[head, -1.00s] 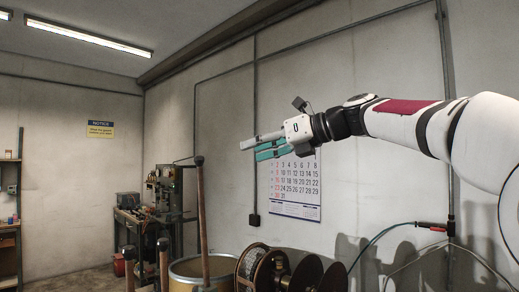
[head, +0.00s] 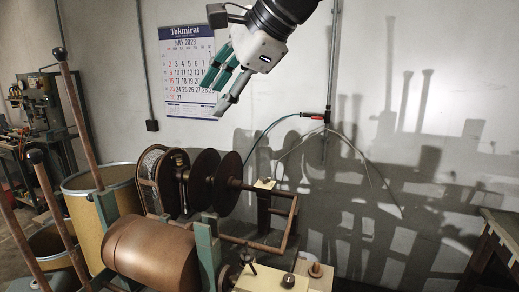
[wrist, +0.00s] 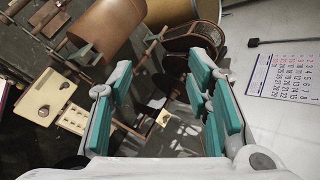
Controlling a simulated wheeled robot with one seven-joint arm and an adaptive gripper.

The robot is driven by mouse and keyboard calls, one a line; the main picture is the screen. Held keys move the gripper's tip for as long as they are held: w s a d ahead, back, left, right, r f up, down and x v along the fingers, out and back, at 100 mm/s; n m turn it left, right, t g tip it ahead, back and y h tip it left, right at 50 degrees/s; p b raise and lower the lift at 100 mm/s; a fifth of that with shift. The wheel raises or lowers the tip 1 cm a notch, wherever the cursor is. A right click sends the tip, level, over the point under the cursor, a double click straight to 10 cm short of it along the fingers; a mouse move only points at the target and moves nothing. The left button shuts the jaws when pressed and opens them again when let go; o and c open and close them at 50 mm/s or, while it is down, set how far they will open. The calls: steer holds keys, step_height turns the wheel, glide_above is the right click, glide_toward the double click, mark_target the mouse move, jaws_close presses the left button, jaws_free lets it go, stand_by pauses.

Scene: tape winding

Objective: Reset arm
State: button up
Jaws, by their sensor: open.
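My gripper (head: 224,82) is at the top middle of the head view, pointing down and to the left, in front of the wall calendar. Its fingers carry green pads and are spread apart with nothing between them. In the wrist view the open fingers (wrist: 160,95) frame the winding machine below. The machine's copper-coloured drum (head: 152,252) and dark reels (head: 204,182) stand below my gripper, clear of it. The drum also shows in the wrist view (wrist: 106,28).
A yellow barrel (head: 100,181) stands left of the reels, with upright wooden levers (head: 78,118) nearby. A calendar (head: 188,65) hangs on the wall. A hose (head: 275,127) runs along the wall. A table (head: 497,238) stands at the right edge. The air around my gripper is free.

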steer(key=s+d+f+n+h, duration=0.3)
steer(key=s+d+f+n, duration=0.3)
steer(key=s+d+f, duration=0.4)
steer(key=s+d+f+n+h, duration=0.4)
steer(key=s+d+f, duration=0.6)
steer(key=d, duration=0.6)
steer(key=shift+s+f+n, duration=0.35)
steer(key=shift+s+n, duration=0.6)
steer(key=shift+n, duration=0.15)
steer(key=shift+w, duration=0.1)
steer(key=shift+c, duration=0.5)
